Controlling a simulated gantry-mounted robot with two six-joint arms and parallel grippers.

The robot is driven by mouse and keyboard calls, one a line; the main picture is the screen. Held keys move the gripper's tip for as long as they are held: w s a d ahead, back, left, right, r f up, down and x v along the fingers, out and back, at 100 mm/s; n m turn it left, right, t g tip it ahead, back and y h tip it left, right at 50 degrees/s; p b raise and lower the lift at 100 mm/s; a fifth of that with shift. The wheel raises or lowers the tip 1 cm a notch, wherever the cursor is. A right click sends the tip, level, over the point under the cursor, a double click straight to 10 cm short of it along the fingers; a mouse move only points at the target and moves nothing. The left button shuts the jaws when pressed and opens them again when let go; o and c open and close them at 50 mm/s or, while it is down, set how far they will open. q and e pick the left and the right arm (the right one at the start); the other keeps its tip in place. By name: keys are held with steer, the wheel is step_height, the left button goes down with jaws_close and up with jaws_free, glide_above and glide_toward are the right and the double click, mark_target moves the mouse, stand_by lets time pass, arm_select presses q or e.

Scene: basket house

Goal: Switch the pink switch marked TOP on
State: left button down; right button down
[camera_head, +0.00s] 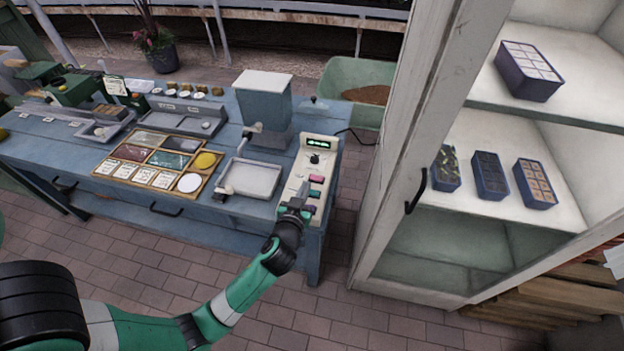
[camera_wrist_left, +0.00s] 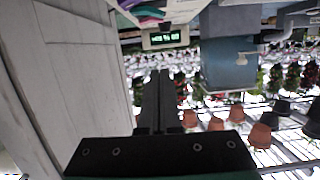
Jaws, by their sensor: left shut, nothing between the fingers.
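A cream control panel (camera_head: 306,166) stands at the right end of the blue table. It has a lit green display (camera_head: 318,143), a dark knob (camera_head: 314,159) and a column of coloured switches. The pink switch (camera_head: 317,179) is the uppermost; teal and purple ones sit below it. Its label and its position are too small to read. My left gripper (camera_head: 297,203) is shut and empty at the panel's lower part, below the pink switch in the picture; contact cannot be told. In the left wrist view, the shut fingers (camera_wrist_left: 158,85) point toward the display (camera_wrist_left: 165,37). My right gripper is out of view.
A grey tray (camera_head: 250,179) and a blue-grey box-shaped unit (camera_head: 263,100) stand left of the panel. A white cabinet (camera_head: 420,130) with shelves of small blue trays stands to the right. Brick floor (camera_head: 335,215) shows between table and cabinet.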

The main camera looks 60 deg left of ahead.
arm_select(q)
steer(key=b, duration=0.2)
glide_above(312, 179)
steer(key=s+d, duration=0.1)
steer(key=d, duration=0.1)
step_height(312, 179, down, 2)
steer(key=shift+s+d+f, duration=0.1)
steer(key=shift+s, duration=0.05)
steer(key=f, duration=0.1)
steer(key=f+b, duration=0.1)
steer(key=f, duration=0.1)
steer(key=shift+w+a+f+b, duration=0.15)
steer(key=shift+w+a+b, duration=0.2)
steer(key=shift+a, duration=0.05)
steer(key=shift+s+f, duration=0.1)
steer(key=shift+f, duration=0.2)
steer(key=shift+f, duration=0.1)
